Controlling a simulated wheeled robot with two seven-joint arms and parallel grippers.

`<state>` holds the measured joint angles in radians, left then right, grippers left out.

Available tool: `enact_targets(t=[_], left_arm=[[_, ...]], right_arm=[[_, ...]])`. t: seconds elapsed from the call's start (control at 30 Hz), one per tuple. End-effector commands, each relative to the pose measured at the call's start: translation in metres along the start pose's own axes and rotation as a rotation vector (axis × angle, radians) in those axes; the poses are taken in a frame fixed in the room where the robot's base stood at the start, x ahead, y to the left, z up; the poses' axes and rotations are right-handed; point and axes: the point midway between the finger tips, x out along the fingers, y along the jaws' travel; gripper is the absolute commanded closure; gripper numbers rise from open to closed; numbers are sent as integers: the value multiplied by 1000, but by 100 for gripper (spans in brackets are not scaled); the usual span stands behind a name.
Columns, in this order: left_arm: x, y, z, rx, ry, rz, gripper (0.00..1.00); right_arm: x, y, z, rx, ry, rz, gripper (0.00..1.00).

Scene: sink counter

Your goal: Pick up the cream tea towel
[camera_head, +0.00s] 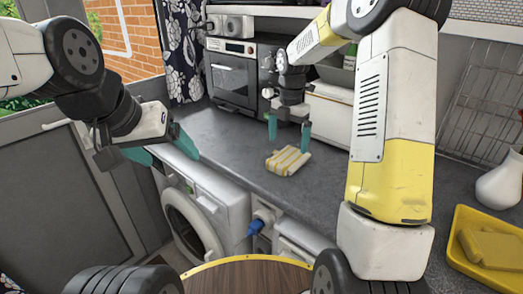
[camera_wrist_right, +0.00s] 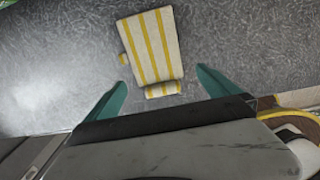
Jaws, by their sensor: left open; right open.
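The cream tea towel (camera_head: 288,160) with yellow stripes lies folded on the grey counter, near its front edge. In the right wrist view the towel (camera_wrist_right: 152,48) lies ahead of the fingertips, roughly centred between them. My right gripper (camera_head: 288,134) is open and empty, just above and behind the towel in the head view; its teal fingers also show in the right wrist view (camera_wrist_right: 160,90). My left gripper (camera_head: 162,150) is open and empty, off to the left in front of the counter, well away from the towel.
An oven (camera_head: 234,76) stands at the back of the counter (camera_head: 225,135). A washing machine (camera_head: 200,205) sits below the counter. A yellow tray (camera_head: 455,262) with a yellow item and a white vase (camera_head: 499,182) stand at the right. The counter left of the towel is clear.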

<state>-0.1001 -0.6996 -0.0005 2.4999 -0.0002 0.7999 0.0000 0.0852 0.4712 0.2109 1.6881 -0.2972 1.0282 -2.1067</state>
Motion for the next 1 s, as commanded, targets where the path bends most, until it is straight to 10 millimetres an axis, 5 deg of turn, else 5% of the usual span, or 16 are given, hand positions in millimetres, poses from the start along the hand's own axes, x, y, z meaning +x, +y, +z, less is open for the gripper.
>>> enact_targets(t=[0.6,0.9,1.0], left_arm=[[0,0,0,0,0,0,20],[0,0,0,0,0,0,20],[0,0,0,0,0,0,20]], right_arm=[[72,3,0,-9,1,-3,0],[78,3,1,-8,-1,0,0],[78,3,0,-8,-1,0,18]])
